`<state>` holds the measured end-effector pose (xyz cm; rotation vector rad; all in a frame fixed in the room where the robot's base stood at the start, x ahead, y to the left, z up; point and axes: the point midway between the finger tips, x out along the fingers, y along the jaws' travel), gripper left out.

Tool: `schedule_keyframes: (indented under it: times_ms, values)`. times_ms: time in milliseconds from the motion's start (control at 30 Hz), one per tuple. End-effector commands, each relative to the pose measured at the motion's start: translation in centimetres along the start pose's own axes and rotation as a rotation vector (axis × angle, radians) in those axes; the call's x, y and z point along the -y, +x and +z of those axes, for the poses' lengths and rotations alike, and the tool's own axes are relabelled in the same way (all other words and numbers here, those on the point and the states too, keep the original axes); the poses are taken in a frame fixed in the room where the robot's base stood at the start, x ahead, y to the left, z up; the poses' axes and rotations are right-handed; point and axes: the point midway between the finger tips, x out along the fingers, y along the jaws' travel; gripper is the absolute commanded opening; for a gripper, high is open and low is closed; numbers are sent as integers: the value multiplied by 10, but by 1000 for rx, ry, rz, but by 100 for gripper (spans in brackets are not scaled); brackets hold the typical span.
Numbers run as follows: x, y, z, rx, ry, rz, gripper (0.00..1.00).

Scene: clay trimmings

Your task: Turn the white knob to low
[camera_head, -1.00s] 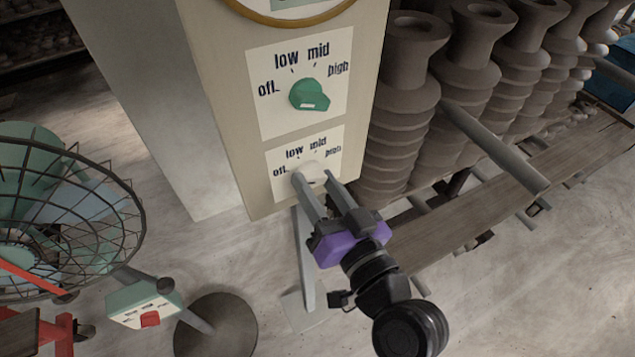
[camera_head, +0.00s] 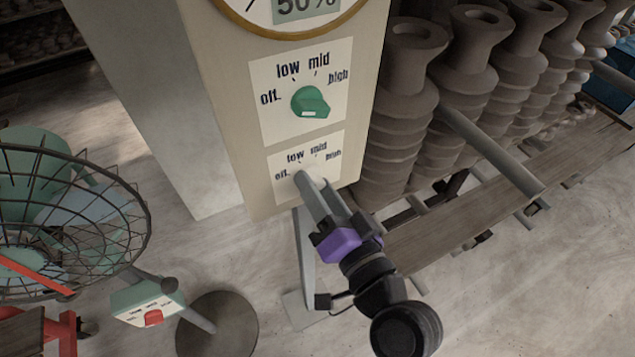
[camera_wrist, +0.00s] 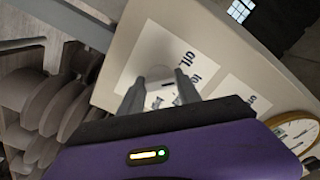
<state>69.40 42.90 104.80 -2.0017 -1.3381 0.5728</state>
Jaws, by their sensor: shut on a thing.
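The white knob (camera_wrist: 157,70) is on the lower dial plate (camera_head: 335,152) of the beige cabinet, marked off, low, mid and high. In the head view my gripper (camera_head: 308,179) covers most of the knob, and its fingers overlap in line. In the wrist view the two grey fingertips (camera_wrist: 160,88) are on either side of the knob, shut on it. The gripper appears rolled relative to the plate. The knob's pointer is hidden, so I cannot tell which mark it faces.
A green knob (camera_head: 310,101) sits on the upper plate, below a round gauge (camera_head: 290,22). Stacks of clay pieces (camera_head: 400,115) stand close on the right above a wooden shelf (camera_head: 450,225). A wire-caged fan (camera_head: 70,215) and its control box (camera_head: 148,302) stand at left.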

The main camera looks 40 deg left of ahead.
Motion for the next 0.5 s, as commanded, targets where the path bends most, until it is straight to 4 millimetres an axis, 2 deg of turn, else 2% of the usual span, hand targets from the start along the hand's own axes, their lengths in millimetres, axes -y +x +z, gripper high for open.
schedule_keyframes:
  times_ms: [200, 500]
  values:
    - [1, -1, -2, -1, 168, 3, 0]
    - [0, 0, -1, -1, 319, 2, 0]
